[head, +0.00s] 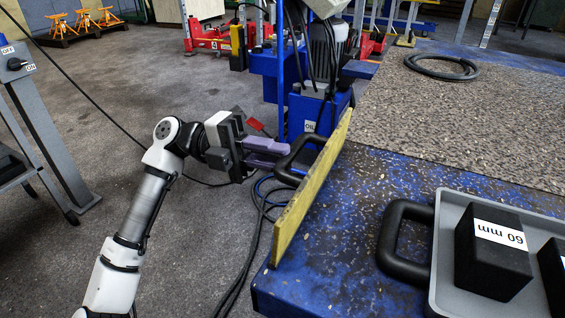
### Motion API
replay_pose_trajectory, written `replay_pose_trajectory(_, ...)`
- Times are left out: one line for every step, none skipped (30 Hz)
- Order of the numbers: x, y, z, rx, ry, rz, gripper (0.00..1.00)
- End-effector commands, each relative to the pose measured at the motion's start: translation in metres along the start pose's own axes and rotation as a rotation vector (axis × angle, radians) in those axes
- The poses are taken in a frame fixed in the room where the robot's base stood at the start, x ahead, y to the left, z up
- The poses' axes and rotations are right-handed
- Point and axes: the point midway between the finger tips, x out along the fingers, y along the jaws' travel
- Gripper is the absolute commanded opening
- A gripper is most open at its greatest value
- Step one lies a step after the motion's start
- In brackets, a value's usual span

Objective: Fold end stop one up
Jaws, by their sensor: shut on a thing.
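A long yellow plate (312,190), which I take to be end stop one, stands along the near-left edge of the blue platform (345,235). Its broad face is tilted up and it runs from lower left to upper right. A black loop handle (296,158) sticks out from its left side. My gripper (279,154), with pale purple fingers, reaches in from the left and is shut on this handle. The fingers hide part of the handle. The plate's hinge is not visible.
A grey tray (448,225) with a black handle (392,240) and black blocks, one marked 60 mm (495,250), lies on the platform at right. A blue pump unit (300,110) stands behind the plate. Cables (262,215) lie on the floor below. A control stand (40,125) is at left.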

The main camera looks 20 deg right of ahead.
Motion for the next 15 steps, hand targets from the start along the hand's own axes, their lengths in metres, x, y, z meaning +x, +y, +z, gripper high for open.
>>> replay_pose_trajectory(-0.0034,0.0063,0.0003,0.001,-0.002,-0.033,0.00)
replay_pose_trajectory(-0.0044,0.0073,0.0003,0.001,-0.002,-0.051,0.00)
replay_pose_trajectory(-0.0056,0.0081,0.0003,0.001,-0.002,-0.072,0.00)
replay_pose_trajectory(-0.0065,0.0087,0.0003,0.001,-0.002,-0.088,0.00)
replay_pose_trajectory(-0.0074,0.0094,0.0003,0.001,-0.002,-0.102,0.00)
replay_pose_trajectory(-0.0084,0.0102,0.0003,0.001,-0.002,-0.117,0.00)
replay_pose_trajectory(-0.0090,0.0107,0.0002,0.002,-0.002,-0.128,0.00)
replay_pose_trajectory(-0.0095,0.0111,0.0002,0.002,-0.002,-0.138,0.00)
replay_pose_trajectory(-0.0102,0.0115,0.0001,0.001,-0.002,-0.150,0.00)
replay_pose_trajectory(-0.0107,0.0117,0.0001,0.001,-0.002,-0.158,0.00)
replay_pose_trajectory(-0.0110,0.0119,0.0001,0.001,-0.002,-0.165,0.00)
replay_pose_trajectory(-0.0113,0.0120,0.0002,0.001,-0.002,-0.173,0.00)
replay_pose_trajectory(-0.0115,0.0121,0.0002,0.001,-0.003,-0.177,0.00)
replay_pose_trajectory(-0.0117,0.0121,0.0002,0.001,-0.002,-0.181,0.00)
replay_pose_trajectory(-0.0119,0.0122,0.0002,0.000,-0.002,-0.185,0.00)
